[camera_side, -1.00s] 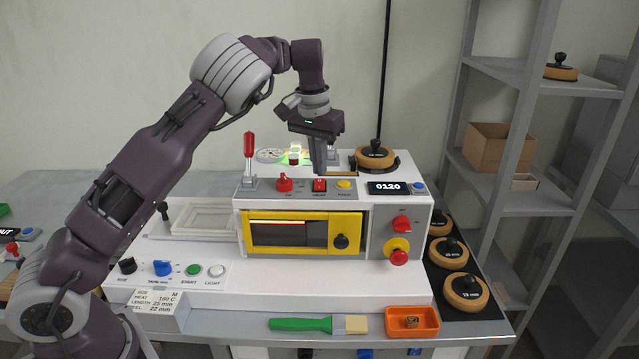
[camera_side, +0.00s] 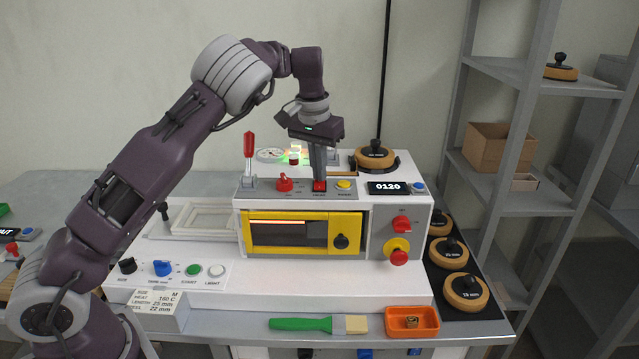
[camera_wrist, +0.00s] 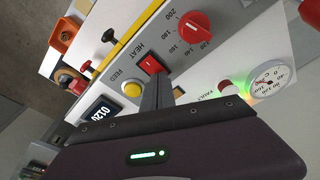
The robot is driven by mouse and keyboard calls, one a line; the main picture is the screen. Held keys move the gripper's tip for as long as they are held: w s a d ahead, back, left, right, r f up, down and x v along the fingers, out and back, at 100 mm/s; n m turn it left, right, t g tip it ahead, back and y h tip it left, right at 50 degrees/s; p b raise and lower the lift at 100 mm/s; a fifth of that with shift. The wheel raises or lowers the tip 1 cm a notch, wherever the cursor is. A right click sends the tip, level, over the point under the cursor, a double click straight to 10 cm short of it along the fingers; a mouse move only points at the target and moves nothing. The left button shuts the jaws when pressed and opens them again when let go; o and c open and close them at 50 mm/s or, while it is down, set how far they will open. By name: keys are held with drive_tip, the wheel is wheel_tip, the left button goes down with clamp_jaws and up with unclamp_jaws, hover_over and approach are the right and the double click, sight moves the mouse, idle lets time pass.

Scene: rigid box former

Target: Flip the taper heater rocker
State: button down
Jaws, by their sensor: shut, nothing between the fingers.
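The heater rocker is a small red switch (camera_side: 319,186) in a dark frame on the sloped top panel of the white machine. It sits between a red dial and a yellow button. In the wrist view the red rocker (camera_wrist: 151,65) shows just beyond my fingertips, near the HEAT lettering. My gripper (camera_side: 318,179) points down with its fingers together, holding nothing. Its tips are at the rear edge of the rocker, and they also show in the wrist view (camera_wrist: 154,84). I cannot tell whether they touch it, or which way it is tipped.
Close by are the red dial (camera_side: 284,184), the yellow button (camera_side: 344,184) and the display (camera_side: 388,188) reading 0120. A red-handled lever (camera_side: 249,150) stands at left. A gauge (camera_wrist: 271,83) and a green-lit part lie behind. A black-knobbed round weight (camera_side: 375,156) sits behind right.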

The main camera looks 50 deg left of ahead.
drive_tip(key=shift+f, duration=0.15)
drive_tip(key=shift+r, duration=3.55)
drive_tip(key=s+d+r+t+h, duration=0.1)
drive_tip(key=s+d+r, duration=0.25)
drive_tip(key=s, duration=0.55)
drive_tip(key=s+d+r+t+h, duration=0.1)
drive_tip(key=s+d+r+h, duration=0.15)
drive_tip(key=s+r, duration=0.45)
drive_tip(key=s+d+f+m+y, duration=0.1)
drive_tip(key=s+d+f, duration=0.1)
drive_tip(key=s, duration=0.5)
drive_tip(key=s+d+f+m+t+y, duration=0.1)
drive_tip(key=s+d+f, duration=0.1)
drive_tip(key=s+f, duration=0.2)
drive_tip(key=s+d+f+m+y, duration=0.1)
drive_tip(key=s+d+f, duration=0.1)
drive_tip(key=s, duration=0.7)
drive_tip(key=shift+s+f+t, duration=0.4)
drive_tip(key=shift+f, duration=0.15)
